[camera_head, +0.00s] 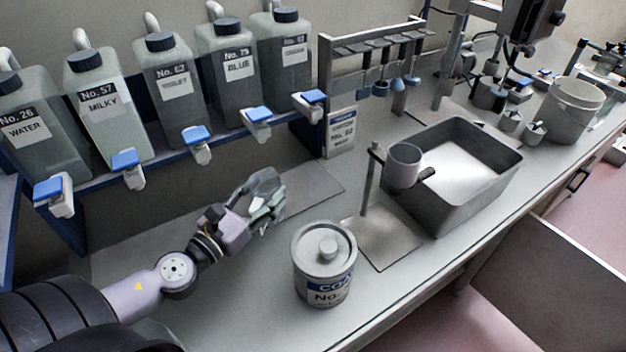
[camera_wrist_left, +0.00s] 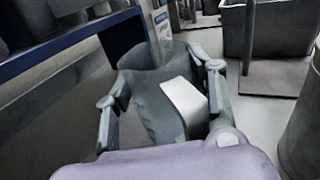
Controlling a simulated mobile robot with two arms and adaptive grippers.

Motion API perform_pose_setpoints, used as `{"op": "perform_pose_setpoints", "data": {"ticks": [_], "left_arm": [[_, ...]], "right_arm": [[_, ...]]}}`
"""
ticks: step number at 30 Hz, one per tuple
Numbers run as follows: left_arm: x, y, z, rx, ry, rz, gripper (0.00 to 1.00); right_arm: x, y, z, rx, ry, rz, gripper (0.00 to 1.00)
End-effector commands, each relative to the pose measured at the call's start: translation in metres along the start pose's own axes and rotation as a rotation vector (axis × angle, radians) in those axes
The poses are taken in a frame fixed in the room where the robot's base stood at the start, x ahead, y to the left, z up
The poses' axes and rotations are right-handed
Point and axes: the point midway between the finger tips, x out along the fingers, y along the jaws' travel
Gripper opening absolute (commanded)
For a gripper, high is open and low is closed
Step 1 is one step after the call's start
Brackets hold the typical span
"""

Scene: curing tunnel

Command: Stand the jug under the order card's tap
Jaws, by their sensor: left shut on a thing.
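My left gripper (camera_head: 258,206) is shut on the jug (camera_head: 266,184), a grey-green translucent vessel with a white patch. In the left wrist view the jug (camera_wrist_left: 150,100) sits between the two fingers, slightly tilted. The order card (camera_head: 341,132) stands at the rack's foot; its small print seems to include 62. The tank labelled No. 62 (camera_head: 172,75) is third from left, with a blue-topped tap (camera_head: 197,143) below. My right gripper is out of view.
Other taps belong to WATER (camera_head: 55,194), MILKY (camera_head: 127,166), BLUE (camera_head: 257,122) and a far tank (camera_head: 308,103). A lidded can (camera_head: 324,262), a stand with a cup (camera_head: 403,165) and a grey basin (camera_head: 478,190) stand to the right.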

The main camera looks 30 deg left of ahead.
Motion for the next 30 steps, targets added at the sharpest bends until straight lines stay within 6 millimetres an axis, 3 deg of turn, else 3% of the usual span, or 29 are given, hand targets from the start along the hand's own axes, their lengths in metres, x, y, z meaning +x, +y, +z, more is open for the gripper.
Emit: {"op": "perform_pose_setpoints", "data": {"ticks": [5,24,30], "left_arm": [[0.029,0.001,0.008,0.004,-0.006,0.0,0.22],[0.162,0.001,0.004,0.001,-0.004,0.002,0.22],[0.176,0.0,-0.002,0.001,-0.001,0.001,0.22]], "right_arm": [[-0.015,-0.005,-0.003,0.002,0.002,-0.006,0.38],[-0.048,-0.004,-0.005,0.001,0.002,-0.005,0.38],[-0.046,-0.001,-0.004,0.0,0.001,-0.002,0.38]]}}
